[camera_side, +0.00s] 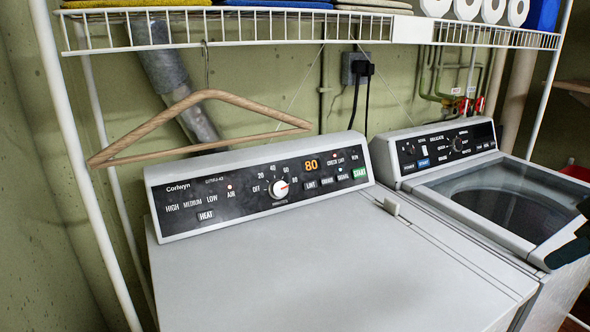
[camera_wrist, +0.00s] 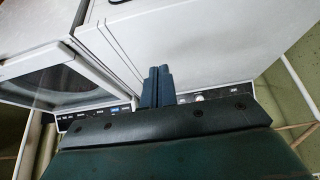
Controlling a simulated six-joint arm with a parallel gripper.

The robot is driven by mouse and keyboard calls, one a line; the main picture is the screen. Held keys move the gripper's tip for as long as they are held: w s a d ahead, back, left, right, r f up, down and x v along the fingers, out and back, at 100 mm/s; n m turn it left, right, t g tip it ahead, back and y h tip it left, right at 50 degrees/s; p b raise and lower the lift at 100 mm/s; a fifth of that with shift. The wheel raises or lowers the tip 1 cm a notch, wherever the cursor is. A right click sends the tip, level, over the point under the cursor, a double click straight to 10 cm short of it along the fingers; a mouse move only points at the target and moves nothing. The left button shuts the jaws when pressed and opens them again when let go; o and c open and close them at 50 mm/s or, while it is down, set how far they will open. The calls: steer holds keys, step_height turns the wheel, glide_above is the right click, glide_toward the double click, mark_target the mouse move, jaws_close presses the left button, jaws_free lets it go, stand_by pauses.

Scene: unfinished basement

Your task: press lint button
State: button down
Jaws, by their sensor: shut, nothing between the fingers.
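In the wrist view the panel appears upside down, partly hidden behind the gripper body, and I cannot make out the lint button.
The dryer's flat top (camera_side: 320,270) is clear. The washer (camera_side: 490,200) with a glass lid stands to the right. A wooden hanger (camera_side: 200,100) hangs from the white wire shelf (camera_side: 250,28) above the dryer panel. The shelf holds folded cloths and white rolls.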

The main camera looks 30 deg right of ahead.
mark_target(310, 185)
stand_by(0.8)
steer(key=w+a+r+m+t+y, duration=0.1)
steer(key=w+a+m+t+y, duration=0.2)
steer(key=w, duration=1.3)
steer(key=w+a+r+m+t+y, duration=0.1)
steer(key=w+a+t+y, duration=0.3)
steer(key=w, duration=1.2)
steer(key=w+d+f+m+t, duration=0.2)
steer(key=w+f+m, duration=0.3)
steer(key=w, duration=0.3)
steer(key=w+d+f+m+t, duration=0.2)
steer(key=w+f+m, duration=0.4)
steer(key=w+f, duration=0.2)
steer(key=shift+w+f+t, duration=0.2)
steer(key=shift+w+t, duration=0.2)
steer(key=shift+w, duration=0.2)
steer(key=shift+w+f, duration=0.1)
steer(key=shift+w, duration=0.05)
steer(key=shift+w+f, duration=0.6)
steer(key=shift+w, duration=0.65)
steer(key=shift+w+f, duration=0.65)
steer(key=shift+w, duration=0.65)
steer(key=shift+w+f, duration=0.6)
steer(key=shift+w, duration=0.65)
steer(key=shift+w, duration=0.15)
